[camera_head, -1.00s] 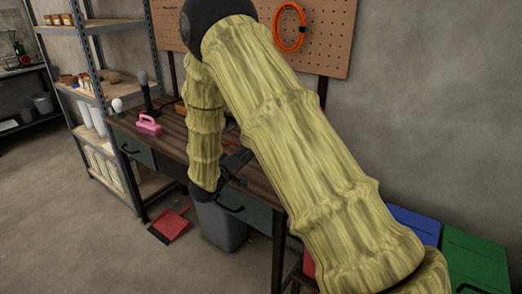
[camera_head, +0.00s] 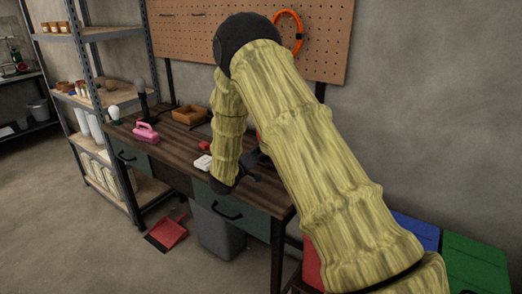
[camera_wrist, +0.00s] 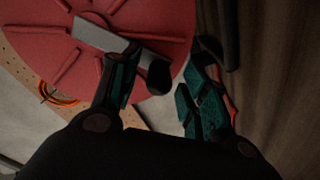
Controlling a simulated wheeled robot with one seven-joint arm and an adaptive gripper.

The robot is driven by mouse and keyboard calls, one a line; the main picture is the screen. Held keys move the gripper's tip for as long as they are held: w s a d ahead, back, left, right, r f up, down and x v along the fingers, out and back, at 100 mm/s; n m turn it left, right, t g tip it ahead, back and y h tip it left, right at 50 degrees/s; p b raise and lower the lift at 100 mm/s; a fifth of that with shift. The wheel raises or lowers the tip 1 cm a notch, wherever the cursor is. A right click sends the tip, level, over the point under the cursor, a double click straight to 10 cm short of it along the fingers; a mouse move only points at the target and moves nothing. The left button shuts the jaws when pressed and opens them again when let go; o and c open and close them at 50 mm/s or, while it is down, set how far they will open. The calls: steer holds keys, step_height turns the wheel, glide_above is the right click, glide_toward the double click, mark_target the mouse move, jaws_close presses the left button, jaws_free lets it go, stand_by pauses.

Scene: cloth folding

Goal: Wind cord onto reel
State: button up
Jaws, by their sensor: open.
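A red spoked reel (camera_wrist: 125,20) fills the top of the wrist view, close to my gripper. A grey flat crank bar (camera_wrist: 100,36) crosses its face, and a dark rounded knob (camera_wrist: 158,78) shows at the bar's end. My gripper (camera_wrist: 160,85) is open, with one finger left of the knob and one right of it; I cannot tell whether either touches it. In the head view my gripper (camera_head: 252,165) is over the workbench (camera_head: 178,150), and my arm hides most of the reel. An orange cord coil (camera_head: 298,38) hangs on the pegboard; an orange loop also shows in the wrist view (camera_wrist: 55,97).
A pink-handled object (camera_head: 146,132), a brown tray (camera_head: 189,115) and a white item (camera_head: 203,162) lie on the bench. Metal shelves (camera_head: 95,100) stand at left. A grey bin (camera_head: 215,232) and red dustpan (camera_head: 167,233) are below; blue and green boxes (camera_head: 472,262) stand right.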

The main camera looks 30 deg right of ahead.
steer(key=shift+w+d, duration=0.2)
steer(key=shift+d, duration=0.3)
jaws_close()
steer(key=shift+s+f+n+p, duration=0.1)
steer(key=shift+s+n+p, duration=0.05)
steer(key=shift+n+p, duration=0.2)
